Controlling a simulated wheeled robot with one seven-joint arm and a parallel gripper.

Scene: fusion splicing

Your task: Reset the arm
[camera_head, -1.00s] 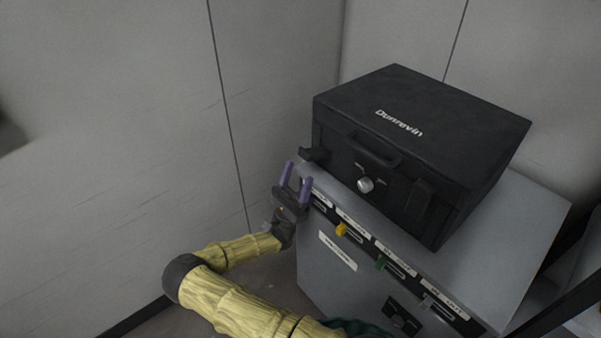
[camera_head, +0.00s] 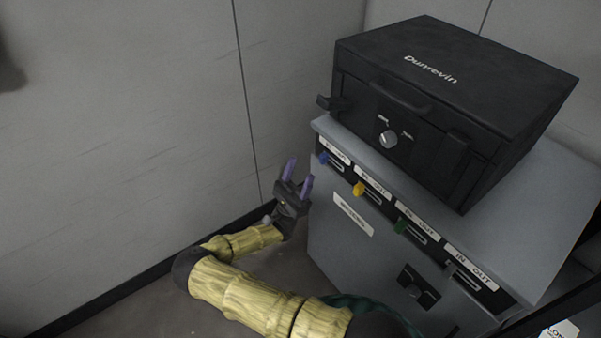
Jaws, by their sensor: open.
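My gripper (camera_head: 298,175) has two purple fingers and a dark body. It is open, with nothing between the fingers, and points up in front of the wall. It is left of the grey cabinet (camera_head: 348,263), near its upper left edge, with a small gap between them in the picture. My yellow, wood-patterned arm (camera_head: 240,295) reaches up to it from the bottom of the view.
A black box marked Dunrevin (camera_head: 455,80), with a handle and silver knob (camera_head: 389,139), sits on the cabinet. The cabinet front has blue (camera_head: 323,158), yellow (camera_head: 359,188) and green (camera_head: 401,226) sliders. Walls stand behind and left. Floor shows left of the cabinet.

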